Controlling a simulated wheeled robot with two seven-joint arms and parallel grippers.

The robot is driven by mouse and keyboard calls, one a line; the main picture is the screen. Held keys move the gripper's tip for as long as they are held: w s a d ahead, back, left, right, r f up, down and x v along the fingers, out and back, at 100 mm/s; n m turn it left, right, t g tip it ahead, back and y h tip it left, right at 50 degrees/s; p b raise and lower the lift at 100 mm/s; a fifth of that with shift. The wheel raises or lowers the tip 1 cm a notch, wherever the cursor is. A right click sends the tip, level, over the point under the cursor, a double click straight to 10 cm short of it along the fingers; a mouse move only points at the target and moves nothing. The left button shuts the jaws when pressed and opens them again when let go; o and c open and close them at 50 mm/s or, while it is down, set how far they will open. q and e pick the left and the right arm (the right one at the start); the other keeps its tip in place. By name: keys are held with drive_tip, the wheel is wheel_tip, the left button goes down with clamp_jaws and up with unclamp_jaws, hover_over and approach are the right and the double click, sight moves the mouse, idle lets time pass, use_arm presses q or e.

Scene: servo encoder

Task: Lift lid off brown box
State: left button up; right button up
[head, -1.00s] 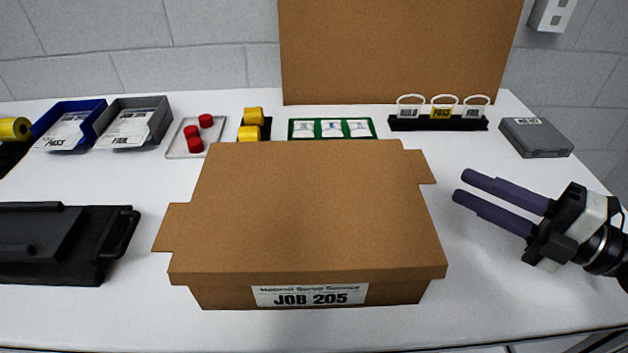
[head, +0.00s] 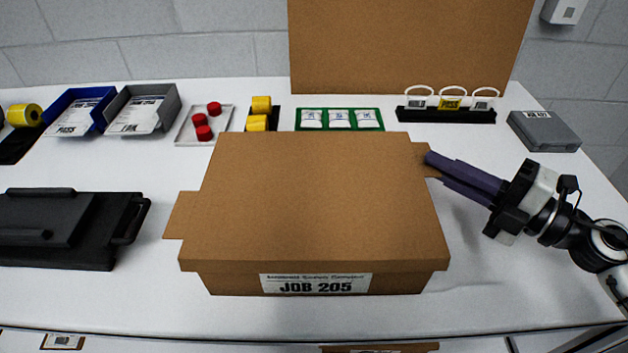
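The brown cardboard box (head: 240,283) stands in the middle of the white table with a "JOB 205" label on its front. Its flat brown lid (head: 315,200) lies on top and covers it, with a tab sticking out at the left (head: 183,215) and another at the right. My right gripper (head: 432,165) reaches in from the right. Its purple fingers are close together at the right tab, one over it and the other partly hidden below it, and look shut on it. My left gripper is not in view.
A black case (head: 65,230) lies left of the box. Behind stand blue (head: 75,112) and grey (head: 142,108) bins, red and yellow parts, a green tray (head: 339,119), a tag rack (head: 446,115) and a grey case (head: 544,130). The table front right is clear.

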clamp_jaws()
wheel_tip(320, 180, up, 10)
drive_tip(key=p, duration=0.1)
drive_tip(key=shift+r+p, duration=0.15)
drive_tip(key=shift+p, duration=0.15)
